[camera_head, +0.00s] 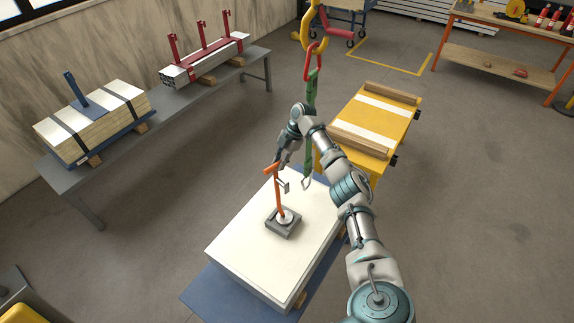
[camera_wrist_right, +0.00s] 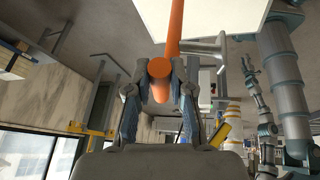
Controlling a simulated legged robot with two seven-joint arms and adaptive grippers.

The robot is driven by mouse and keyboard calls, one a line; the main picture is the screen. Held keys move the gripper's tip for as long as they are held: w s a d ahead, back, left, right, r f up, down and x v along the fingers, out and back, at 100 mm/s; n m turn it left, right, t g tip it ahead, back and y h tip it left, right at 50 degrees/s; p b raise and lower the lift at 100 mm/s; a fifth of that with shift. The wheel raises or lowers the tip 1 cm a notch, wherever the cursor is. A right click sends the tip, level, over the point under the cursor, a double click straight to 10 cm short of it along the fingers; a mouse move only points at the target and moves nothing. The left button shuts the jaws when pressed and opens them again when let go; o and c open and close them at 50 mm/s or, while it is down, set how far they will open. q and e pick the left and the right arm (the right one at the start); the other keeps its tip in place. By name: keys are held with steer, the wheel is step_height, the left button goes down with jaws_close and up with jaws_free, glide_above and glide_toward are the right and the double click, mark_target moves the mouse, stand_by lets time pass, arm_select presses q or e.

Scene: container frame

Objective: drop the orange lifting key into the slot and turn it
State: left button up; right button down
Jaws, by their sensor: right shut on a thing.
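The orange lifting key (camera_head: 279,200) stands nearly upright, with a crossbar handle at its top. Its lower end meets the pale round plate in a grey square block (camera_head: 289,231); I cannot tell how deep it sits in the slot. The block is on top of a white slab (camera_head: 241,243). My right gripper (camera_head: 274,166) is shut on the key's handle, above the block. In the right wrist view, the handle end of the key (camera_wrist_right: 160,68) lies between the two fingers. The slot is hidden there. My left gripper is not in view.
A yellow hook (camera_head: 315,40) with a green sling (camera_head: 309,160) hangs behind and beside my right arm. A yellow cart (camera_head: 377,122) stands behind right. A grey bench (camera_head: 190,107) with bundled loads is at the left. The slab's front top is clear.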

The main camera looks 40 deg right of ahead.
steer(key=shift+w+a+r+n+b, duration=0.1)
steer(key=shift+w+a+n+b, duration=0.1)
steer(key=shift+n+b, duration=0.5)
steer(key=shift+w+a+n+g+b, duration=0.15)
steer(key=shift+a+n+g+b, duration=0.35)
steer(key=shift+b, duration=0.4)
steer(key=shift+d+n+b, duration=0.1)
steer(key=shift+n+b, duration=0.2)
steer(key=shift+b, duration=0.05)
steer(key=shift+r, duration=0.1)
steer(key=c, duration=0.9)
jaws_free()
steer(key=shift+c, duration=0.2)
